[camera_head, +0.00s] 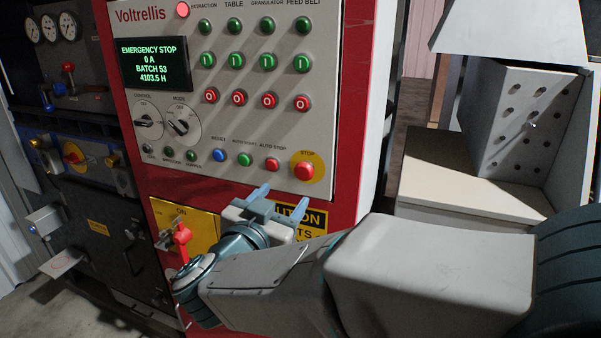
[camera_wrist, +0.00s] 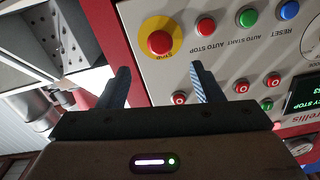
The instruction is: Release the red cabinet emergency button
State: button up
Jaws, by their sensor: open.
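The red emergency button (camera_head: 304,170) sits on a round yellow plate marked STOP, at the lower right of the red cabinet's pale panel (camera_head: 235,113). The cabinet screen (camera_head: 155,62) reads "EMERGENCY STOP, 0 A, BATCH 53". My gripper (camera_head: 279,200) is open and empty, just below the button in the head view. In the wrist view, which shows the panel upside down, the button (camera_wrist: 160,42) appears between and beyond the two fingertips (camera_wrist: 160,70). It looks apart from both fingers. I cannot tell how far the button is pressed in.
Blue, green and red small buttons (camera_head: 245,159) sit left of the emergency button. A yellow switch plate (camera_head: 190,217) with a red handle (camera_head: 181,237) is below, close to my wrist. A dark panel with gauges (camera_head: 49,26) stands left. A pale perforated bin (camera_head: 520,125) is at right.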

aim_at(302, 174)
jog(key=p+x, duration=0.1)
jog(key=x, duration=0.9)
jog(key=shift+w+d, duration=0.1)
jog(key=shift+w, duration=0.2)
